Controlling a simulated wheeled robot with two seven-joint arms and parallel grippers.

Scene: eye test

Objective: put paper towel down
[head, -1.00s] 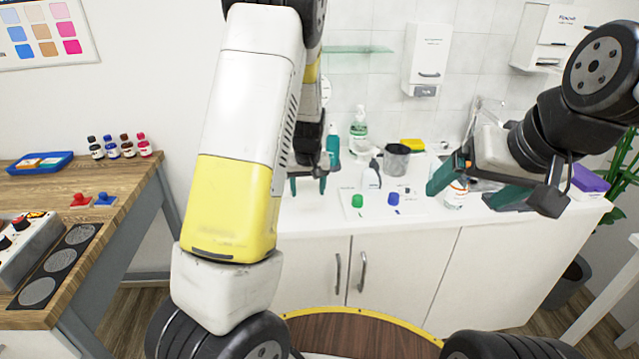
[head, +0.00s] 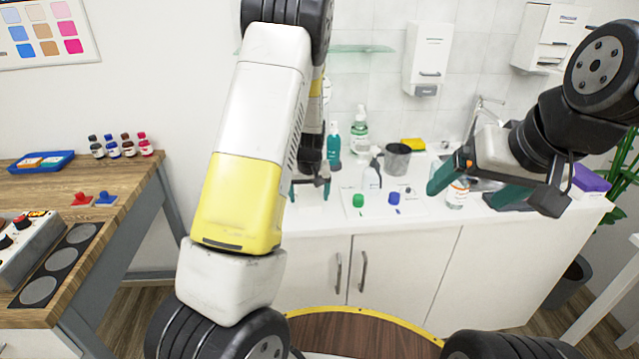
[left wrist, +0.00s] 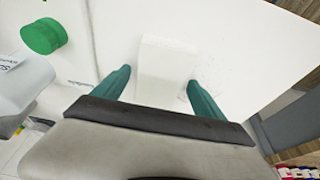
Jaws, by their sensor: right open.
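A white block-like item, which looks like the paper towel, shows in the left wrist view (left wrist: 163,72) on the white counter (left wrist: 240,45). It lies between the two teal fingers of my left gripper (left wrist: 160,88). The fingers are apart, with a narrow gap seen on the item's left side; contact on the right is unclear. In the head view my left gripper (head: 309,189) is low over the counter's left part, with fingers spread. The item is hard to make out there. My right gripper (head: 470,185) is open and empty above the counter's right part.
Right of my left gripper are a green cap (head: 358,200), a blue cap (head: 394,198), a grey mug (head: 397,160) and several bottles, one teal (head: 333,145). A yellow sponge (head: 413,144) lies behind. A wooden table (head: 120,185) stands at left.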

